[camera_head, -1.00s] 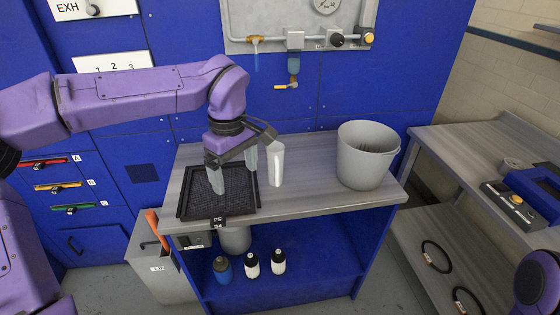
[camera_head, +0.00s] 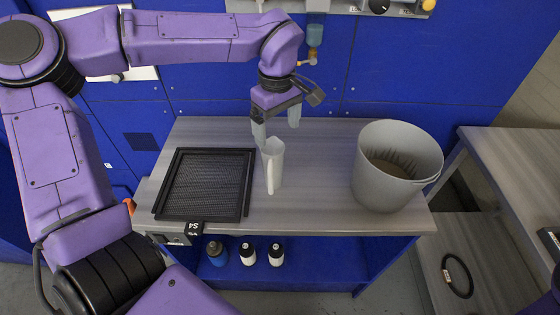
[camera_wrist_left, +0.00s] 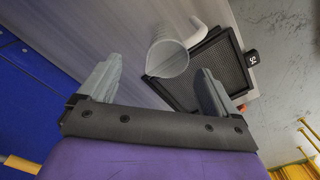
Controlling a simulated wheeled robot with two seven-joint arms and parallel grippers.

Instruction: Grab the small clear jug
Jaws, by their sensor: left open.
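The small clear jug (camera_head: 273,166) stands upright on the grey bench top, between the black mesh tray and the grey bucket. Its pale handle faces the front in the head view. My left gripper (camera_head: 277,126) is open and empty, just above and behind the jug, with one finger near its rim. In the left wrist view the jug (camera_wrist_left: 168,58) shows its open mouth ahead of and between the spread fingers of the left gripper (camera_wrist_left: 158,88). Whether a finger touches the jug cannot be told. My right gripper is not in view.
A black mesh tray (camera_head: 247,200) lies left of the jug, with a tag marked S4 (camera_head: 195,228) at its front. A large grey bucket (camera_head: 385,185) stands to the right. Several bottles (camera_head: 248,253) stand on the shelf below. The blue machine wall (camera_head: 210,95) rises behind the bench.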

